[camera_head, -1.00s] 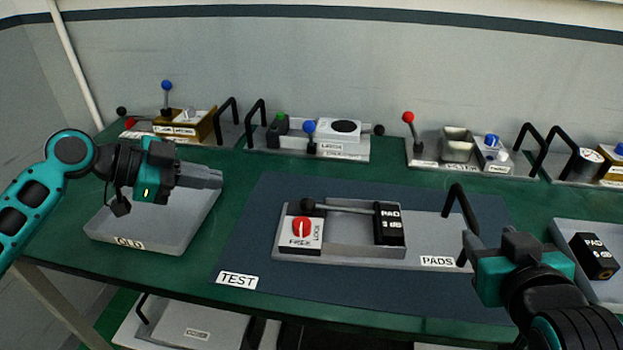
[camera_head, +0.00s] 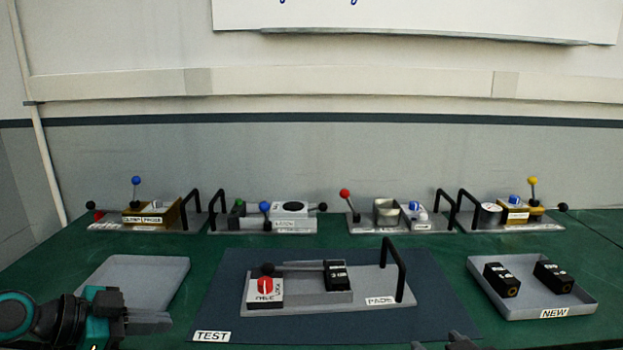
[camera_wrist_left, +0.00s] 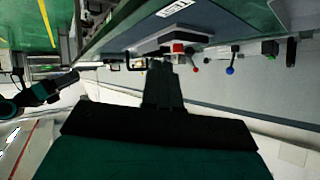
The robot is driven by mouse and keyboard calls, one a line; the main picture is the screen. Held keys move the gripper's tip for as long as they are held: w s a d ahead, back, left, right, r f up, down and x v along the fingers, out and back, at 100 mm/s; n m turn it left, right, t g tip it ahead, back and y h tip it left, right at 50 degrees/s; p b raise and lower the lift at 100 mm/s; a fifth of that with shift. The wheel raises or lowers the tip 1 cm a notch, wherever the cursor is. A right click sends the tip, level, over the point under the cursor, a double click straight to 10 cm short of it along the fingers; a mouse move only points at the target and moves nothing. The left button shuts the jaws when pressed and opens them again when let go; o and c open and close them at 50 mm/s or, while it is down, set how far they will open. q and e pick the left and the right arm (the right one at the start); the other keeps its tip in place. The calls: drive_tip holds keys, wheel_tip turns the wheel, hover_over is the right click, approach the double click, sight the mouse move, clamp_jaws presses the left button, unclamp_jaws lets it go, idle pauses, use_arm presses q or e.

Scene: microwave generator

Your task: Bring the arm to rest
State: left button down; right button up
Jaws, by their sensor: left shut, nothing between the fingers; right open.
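My left gripper (camera_head: 150,322) is at the lower left of the head view, in front of the grey tray (camera_head: 170,272). Its fingers are together and empty; they also show in the left wrist view (camera_wrist_left: 163,88). My right gripper (camera_head: 448,343) only just shows at the bottom edge of the head view, in front of the pads fixture (camera_head: 375,291). Its fingertips are apart and nothing shows between them. The rest of the right arm is cut off in the head view.
The pads fixture, with a black pad block (camera_head: 338,276) and handle, stands on the dark test mat (camera_head: 300,328). The new tray (camera_head: 580,303) holds two black pads at right. Several lever fixtures (camera_head: 285,225) line the back. The left tray looks empty.

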use_arm(q)
wheel_tip(320, 180, down, 9)
drive_tip(key=d+n+t+y, duration=0.1)
drive_tip(key=n+y, duration=0.1)
drive_tip(key=n, duration=0.1)
drive_tip(key=s+d+f+n+t+y, duration=0.1)
drive_tip(key=s+d+f+n+y, duration=0.1)
drive_tip(key=s+f, duration=0.5)
drive_tip(key=s+d+f+n+t+y, duration=0.1)
drive_tip(key=s+d+f+n+y, duration=0.2)
drive_tip(key=s+f, duration=0.4)
drive_tip(key=shift+s+d+f+n+t, duration=0.3)
drive_tip(key=shift+s+d+n, duration=0.55)
drive_tip(key=shift+n, duration=0.25)
use_arm(e)
drive_tip(key=s+f+g+y, duration=0.1)
drive_tip(key=s+f, duration=0.4)
drive_tip(key=f, duration=0.7)
drive_tip(key=s+f+g, duration=0.1)
drive_tip(key=s+f, duration=0.4)
drive_tip(key=f, duration=0.7)
drive_tip(key=shift+a+g+y, duration=0.25)
drive_tip(key=shift+g+y, duration=0.05)
drive_tip(key=shift+y, duration=0.1)
drive_tip(key=shift+s+f, duration=0.1)
drive_tip(key=shift+c, duration=0.4)
